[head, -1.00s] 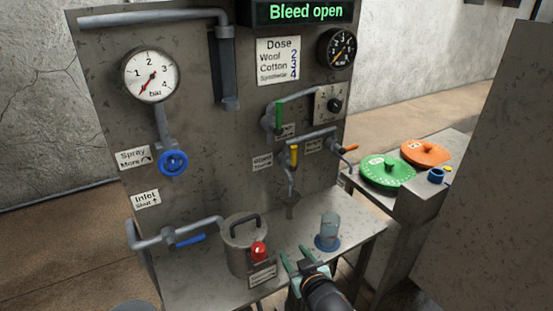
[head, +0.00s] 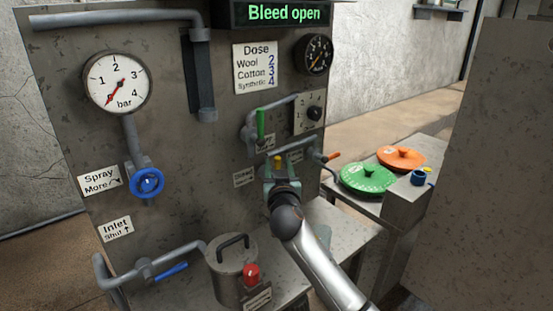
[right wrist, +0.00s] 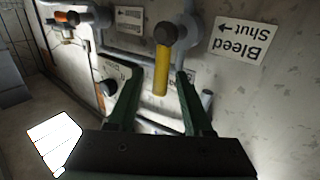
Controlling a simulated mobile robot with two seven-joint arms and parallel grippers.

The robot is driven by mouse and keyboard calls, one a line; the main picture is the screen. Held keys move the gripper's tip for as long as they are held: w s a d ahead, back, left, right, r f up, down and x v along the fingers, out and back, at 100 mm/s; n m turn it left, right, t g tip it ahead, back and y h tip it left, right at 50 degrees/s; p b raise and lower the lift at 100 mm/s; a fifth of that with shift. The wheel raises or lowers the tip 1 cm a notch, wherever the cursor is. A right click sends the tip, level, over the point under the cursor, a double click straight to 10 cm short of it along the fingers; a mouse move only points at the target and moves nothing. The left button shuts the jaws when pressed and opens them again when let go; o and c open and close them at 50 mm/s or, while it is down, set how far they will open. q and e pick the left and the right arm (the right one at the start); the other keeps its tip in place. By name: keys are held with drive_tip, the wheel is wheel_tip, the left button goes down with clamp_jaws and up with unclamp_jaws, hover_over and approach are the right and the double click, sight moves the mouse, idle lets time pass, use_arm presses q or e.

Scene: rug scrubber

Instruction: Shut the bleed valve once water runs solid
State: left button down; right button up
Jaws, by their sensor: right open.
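The bleed valve's yellow lever (right wrist: 161,72) hangs down from a grey pivot in the right wrist view. A label reading "Bleed Shut" with an arrow (right wrist: 237,40) is beside it, upside down there. My right gripper (right wrist: 159,75) is open, with one green finger on each side of the lever. I cannot tell whether either finger touches it. In the head view, only the top of the yellow lever (head: 278,161) shows above my right gripper (head: 282,182). The display (head: 283,13) reads "Bleed open". The outlet below the lever and any water are hidden by my arm. My left gripper is out of view.
A green-handled valve (head: 261,127) is just above, and an orange-handled one (head: 332,157) to the right. A pot (head: 229,262) with a red knob (head: 250,274) stands on the shelf below. Green (head: 367,180) and orange (head: 401,160) discs lie on the right-hand bench.

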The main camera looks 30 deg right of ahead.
sight(277, 159)
drive_tip(key=shift+x, duration=2.2)
clamp_jaws()
